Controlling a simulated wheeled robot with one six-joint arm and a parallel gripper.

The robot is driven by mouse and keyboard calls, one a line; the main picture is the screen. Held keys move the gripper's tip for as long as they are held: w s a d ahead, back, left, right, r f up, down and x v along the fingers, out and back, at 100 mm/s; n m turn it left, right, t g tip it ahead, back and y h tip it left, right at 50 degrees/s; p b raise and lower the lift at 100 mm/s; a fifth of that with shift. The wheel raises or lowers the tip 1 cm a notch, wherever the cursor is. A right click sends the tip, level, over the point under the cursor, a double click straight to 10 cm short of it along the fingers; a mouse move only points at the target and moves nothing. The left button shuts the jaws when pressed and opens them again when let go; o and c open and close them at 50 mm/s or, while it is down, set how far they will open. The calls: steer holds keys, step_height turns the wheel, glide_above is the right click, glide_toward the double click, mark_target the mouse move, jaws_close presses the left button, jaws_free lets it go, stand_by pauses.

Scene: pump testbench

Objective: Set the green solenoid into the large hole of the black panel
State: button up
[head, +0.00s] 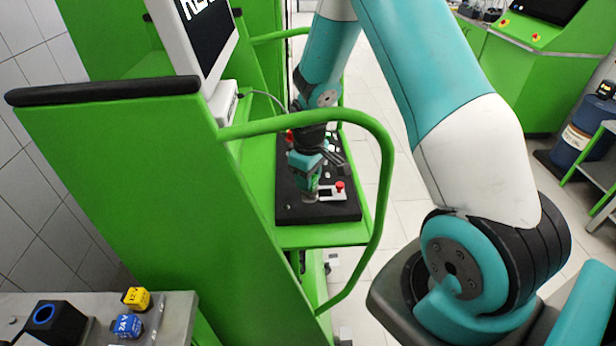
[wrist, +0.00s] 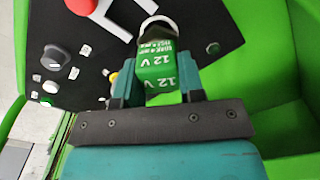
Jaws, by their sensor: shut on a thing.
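The green solenoid (wrist: 157,68), a block marked 12 V, is between the two fingers of my gripper (wrist: 158,88) in the wrist view. My gripper is shut on it. In the head view my gripper (head: 308,188) points down over the front part of the black panel (head: 290,208); the solenoid is hard to make out there. The black panel (wrist: 105,60) also shows behind the solenoid in the wrist view. A pale curved rim (wrist: 157,22) shows at the solenoid's far end; I cannot tell whether it is the large hole's edge or whether the solenoid touches the panel.
A red button (head: 340,186) on a pale plate sits on the panel, right of my gripper. Several knobs stand on the panel. A green rail (head: 385,170) curves around the console's right side. A yellow block (head: 137,298) and a blue block (head: 128,326) lie on the grey table.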

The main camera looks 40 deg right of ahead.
steer(key=shift+f+b, duration=0.7)
steer(key=shift+f, duration=0.3)
steer(key=o, duration=1.5)
steer(key=shift+o, duration=0.2)
steer(key=shift+r, duration=0.1)
steer(key=shift+r+p, duration=3.1)
steer(key=shift+r, duration=0.85)
